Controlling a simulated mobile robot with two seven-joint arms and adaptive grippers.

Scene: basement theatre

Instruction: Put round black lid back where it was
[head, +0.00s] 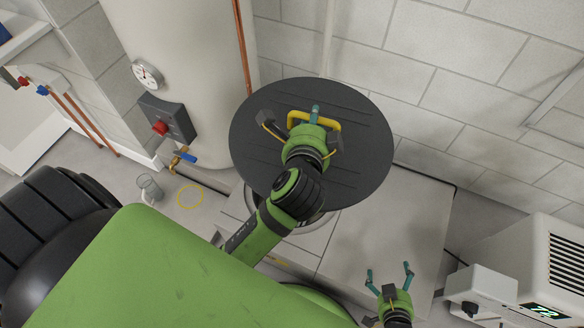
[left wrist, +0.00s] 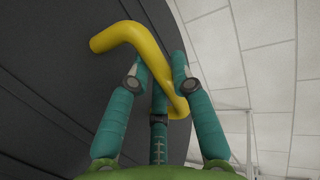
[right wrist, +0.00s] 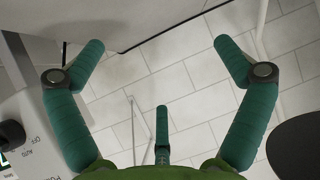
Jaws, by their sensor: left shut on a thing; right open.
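The round black lid (head: 365,140) has a yellow bar handle (head: 298,116). My left gripper (head: 313,122) is shut on this handle, which also shows in the left wrist view (left wrist: 120,35) between the teal fingers. The lid is held above a grey low box top (head: 385,215), and part of a round metallic rim (head: 312,222) shows below the lid's near edge. The lid hides most of that rim and whatever is inside it. My right gripper (head: 390,272) is open and empty over the right front part of the box top.
A tall cream tank (head: 180,70) with a gauge (head: 147,74) and a dark control box (head: 167,122) stands left of the lid. A white appliance with a display (head: 545,270) stands at the right. A block wall (head: 450,70) is behind. A yellow ring (head: 190,196) lies on the floor.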

